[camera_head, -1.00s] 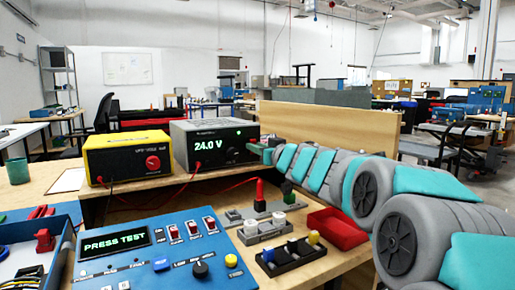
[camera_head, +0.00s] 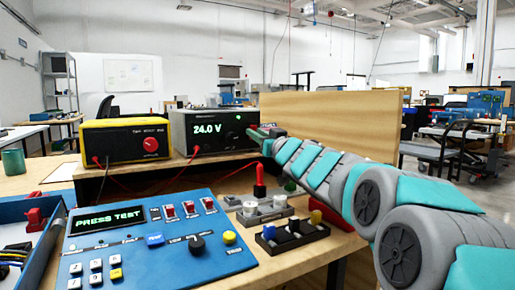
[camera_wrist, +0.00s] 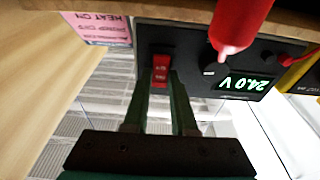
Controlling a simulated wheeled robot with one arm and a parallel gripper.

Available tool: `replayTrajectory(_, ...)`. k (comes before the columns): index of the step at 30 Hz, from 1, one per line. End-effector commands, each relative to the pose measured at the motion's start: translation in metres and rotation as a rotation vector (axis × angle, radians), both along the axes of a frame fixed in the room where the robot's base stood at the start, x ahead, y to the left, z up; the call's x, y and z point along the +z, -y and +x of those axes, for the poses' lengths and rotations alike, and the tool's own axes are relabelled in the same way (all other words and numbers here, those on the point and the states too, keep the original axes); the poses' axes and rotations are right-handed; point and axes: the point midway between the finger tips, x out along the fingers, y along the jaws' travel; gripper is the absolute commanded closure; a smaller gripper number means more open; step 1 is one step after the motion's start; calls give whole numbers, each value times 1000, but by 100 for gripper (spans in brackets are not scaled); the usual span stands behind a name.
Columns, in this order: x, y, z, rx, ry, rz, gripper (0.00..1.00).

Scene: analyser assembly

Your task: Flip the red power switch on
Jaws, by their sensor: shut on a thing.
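The power supply (camera_head: 215,133) is a dark grey box with a lit green "24.0 V" display, on the raised shelf behind the blue panel. In the wrist view it appears upside down. Its red rocker switch (camera_wrist: 161,70) is on the front face; I cannot tell its position. My gripper (camera_wrist: 160,88) is at the front face, its two fingertips shut on the red switch, one on each side of it. In the head view my gripper (camera_head: 256,134) is at the right end of the supply's front and hides the switch.
A yellow unit (camera_head: 125,138) stands left of the supply, with red leads. A blue control panel (camera_head: 140,262) reads "PRESS TEST". A red upright part (camera_head: 260,180) stands below my arm and shows close in the wrist view (camera_wrist: 232,25). A wooden board (camera_head: 340,123) stands behind.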

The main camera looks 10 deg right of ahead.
Motion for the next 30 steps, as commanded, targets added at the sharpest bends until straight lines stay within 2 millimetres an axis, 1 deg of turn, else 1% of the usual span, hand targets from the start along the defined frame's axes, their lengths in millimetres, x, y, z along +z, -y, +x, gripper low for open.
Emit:
replayTrajectory(1,-9,-1,1,1,11,3,100)
replayTrajectory(9,-3,0,0,0,44,14,100)
replayTrajectory(16,-3,0,0,-1,43,14,100)
replayTrajectory(17,-3,0,0,0,43,14,72)
replayTrajectory(18,-2,0,0,-1,43,14,67)
replayTrajectory(24,-2,0,0,-1,44,14,45)
replayTrajectory(30,-1,0,0,-1,45,15,45)
